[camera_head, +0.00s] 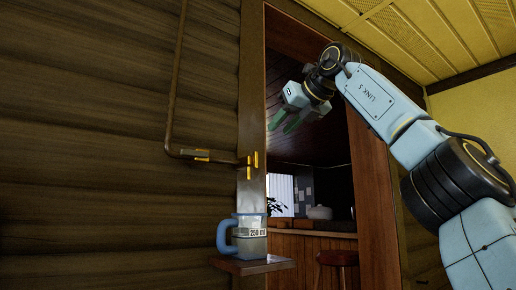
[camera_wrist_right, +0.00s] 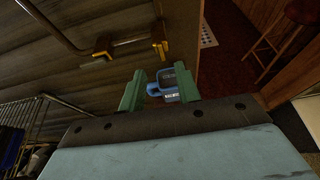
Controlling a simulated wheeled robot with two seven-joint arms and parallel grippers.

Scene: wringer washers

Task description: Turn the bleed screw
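The bleed screw (camera_head: 252,160) is a small brass piece at the right end of a copper pipe (camera_head: 174,85), beside the door post. In the right wrist view, the brass screw (camera_wrist_right: 160,48) shows above the gripper, at the end of the pipe (camera_wrist_right: 62,32). My right gripper (camera_head: 284,123) has green fingers and is in front of the doorway, above and right of the screw, apart from it. In the wrist view, its fingers (camera_wrist_right: 159,90) are apart with nothing held between them. The blue-handled jug (camera_wrist_right: 170,84) shows beyond the gap. My left gripper is out of view.
The jug (camera_head: 248,237), marked 250, stands on a small wooden shelf (camera_head: 252,266) below the screw. A log wall (camera_head: 90,130) is on the left. The doorway opens to a room with a stool (camera_head: 338,258). Free air lies between gripper and screw.

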